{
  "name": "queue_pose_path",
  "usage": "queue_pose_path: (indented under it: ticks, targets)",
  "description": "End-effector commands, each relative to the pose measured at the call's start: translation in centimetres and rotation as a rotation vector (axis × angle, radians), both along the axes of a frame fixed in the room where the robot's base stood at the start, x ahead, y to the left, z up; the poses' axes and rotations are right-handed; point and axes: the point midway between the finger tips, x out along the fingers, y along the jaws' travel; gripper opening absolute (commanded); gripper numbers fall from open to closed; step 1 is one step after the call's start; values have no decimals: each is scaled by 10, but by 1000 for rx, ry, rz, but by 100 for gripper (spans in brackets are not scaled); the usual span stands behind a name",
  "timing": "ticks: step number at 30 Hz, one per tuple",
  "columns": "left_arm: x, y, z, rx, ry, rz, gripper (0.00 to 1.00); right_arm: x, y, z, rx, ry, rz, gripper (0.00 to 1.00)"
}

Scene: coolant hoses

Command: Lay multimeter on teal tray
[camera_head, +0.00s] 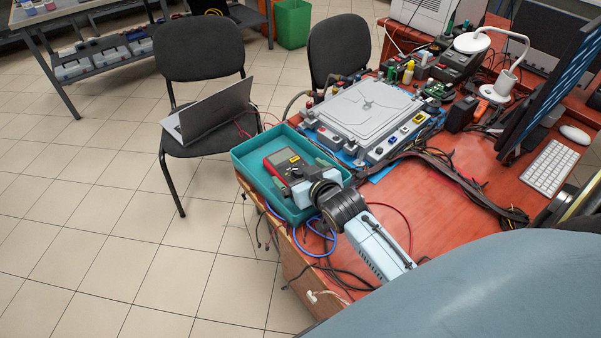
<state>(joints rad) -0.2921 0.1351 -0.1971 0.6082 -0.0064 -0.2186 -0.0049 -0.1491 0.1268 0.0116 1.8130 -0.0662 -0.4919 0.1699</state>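The multimeter (284,163), red-edged with a dark face and a yellow patch, shows within the outline of the teal tray (247,180) at the desk's left corner. My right gripper (312,178) reaches over the tray's right side from the lower right. Its pale fingers lie on either side of the multimeter's near end and appear shut on it. The wrist hides part of the tray's right rim. I cannot tell whether the multimeter's underside touches the tray floor. My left gripper is not in view.
A grey-lidded unit on a blue base (366,110) stands close behind the tray. Blue and black cables (318,243) hang by the desk's front edge. A chair with a laptop (210,112) stands left of the tray. The red desk top (440,225) is fairly clear right of my arm.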

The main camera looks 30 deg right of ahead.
Motion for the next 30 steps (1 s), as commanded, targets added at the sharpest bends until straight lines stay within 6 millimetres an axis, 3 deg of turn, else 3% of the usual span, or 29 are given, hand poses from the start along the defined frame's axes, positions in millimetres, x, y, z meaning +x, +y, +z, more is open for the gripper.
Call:
queue_pose_path:
  ticks: [4, 8, 21, 30]
  targets:
    - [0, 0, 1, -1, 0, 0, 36, -2, 0, 3, 0, 1, 0, 100]
    - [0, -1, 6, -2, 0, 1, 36, -18, 1, 9, 0, 3, 0, 100]
    - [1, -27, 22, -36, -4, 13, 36, -95, 8, 41, 1, 2, 0, 100]
    - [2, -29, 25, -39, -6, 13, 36, -111, 9, 48, 0, 0, -1, 100]
